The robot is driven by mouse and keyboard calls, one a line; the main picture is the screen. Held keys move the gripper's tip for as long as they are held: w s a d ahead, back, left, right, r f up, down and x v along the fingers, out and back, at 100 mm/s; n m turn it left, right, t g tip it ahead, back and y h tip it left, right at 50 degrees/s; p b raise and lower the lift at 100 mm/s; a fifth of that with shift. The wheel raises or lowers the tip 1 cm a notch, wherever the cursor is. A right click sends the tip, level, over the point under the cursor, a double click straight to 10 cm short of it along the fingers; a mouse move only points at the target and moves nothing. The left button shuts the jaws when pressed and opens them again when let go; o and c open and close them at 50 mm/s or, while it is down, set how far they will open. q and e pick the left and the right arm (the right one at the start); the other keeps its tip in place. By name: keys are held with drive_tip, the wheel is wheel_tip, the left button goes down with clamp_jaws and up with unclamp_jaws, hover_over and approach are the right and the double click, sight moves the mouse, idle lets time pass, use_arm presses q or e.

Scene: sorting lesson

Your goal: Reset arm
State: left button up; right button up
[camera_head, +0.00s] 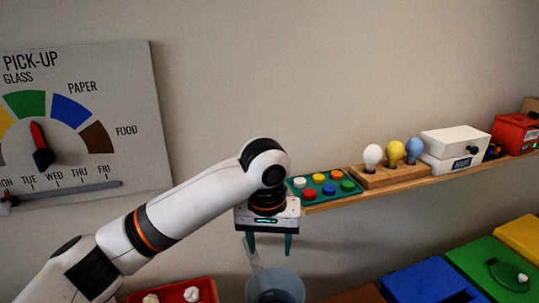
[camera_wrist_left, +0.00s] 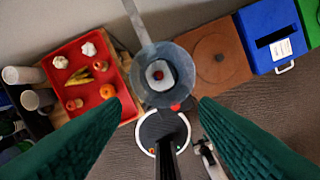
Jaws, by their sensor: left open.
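My left arm (camera_head: 180,212) comes in from the left and bends down at its wrist. My left gripper (camera_head: 269,245) is open and empty, with its two green fingers pointing down above a grey-blue bucket (camera_head: 275,289). In the left wrist view the fingers (camera_wrist_left: 160,108) stand wide apart at the sides. The bucket (camera_wrist_left: 142,85) shows beyond them, holding a white object with a red spot (camera_wrist_left: 159,76). A grey strip (camera_wrist_left: 139,22) runs to the bucket's rim. My right gripper is in neither view.
A wooden shelf (camera_head: 325,206) carries a coloured button panel (camera_head: 325,189), bulbs and boxes. Blue (camera_head: 425,283), green (camera_head: 490,268) and yellow bins stand at the lower right. A red tray (camera_wrist_left: 108,72) with food lies beside the bucket. A dial board (camera_head: 110,130) hangs at left.

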use_arm(q)
drive_tip(key=s+f+m+h, duration=0.1)
drive_tip(key=s+f+h, duration=0.1)
drive_tip(key=s+f, duration=0.45)
drive_tip(key=s+f+m+h, duration=0.1)
drive_tip(key=s+f+h, duration=0.2)
drive_tip(key=f, duration=0.7)
drive_tip(key=s+a+f+n+t+y, duration=0.1)
drive_tip(key=s+a+f+y, duration=0.25)
drive_tip(key=s+a, duration=0.55)
drive_tip(key=s+a+f+t+y, duration=0.15)
drive_tip(key=s+a+f, duration=0.45)
drive_tip(key=a, duration=0.6)
wheel_tip(320, 180, down, 28)
drive_tip(key=s+r+g+b, duration=0.1)
drive_tip(key=s+g+b, duration=0.1)
drive_tip(key=b, duration=0.1)
drive_tip(key=s+a+f+b, duration=0.2)
drive_tip(key=s+f, duration=1.5)
drive_tip(key=f, duration=0.2)
drive_tip(key=shift+a+f+g, duration=0.3)
drive_tip(key=shift+a+g, duration=0.1)
drive_tip(key=shift+g, duration=0.05)
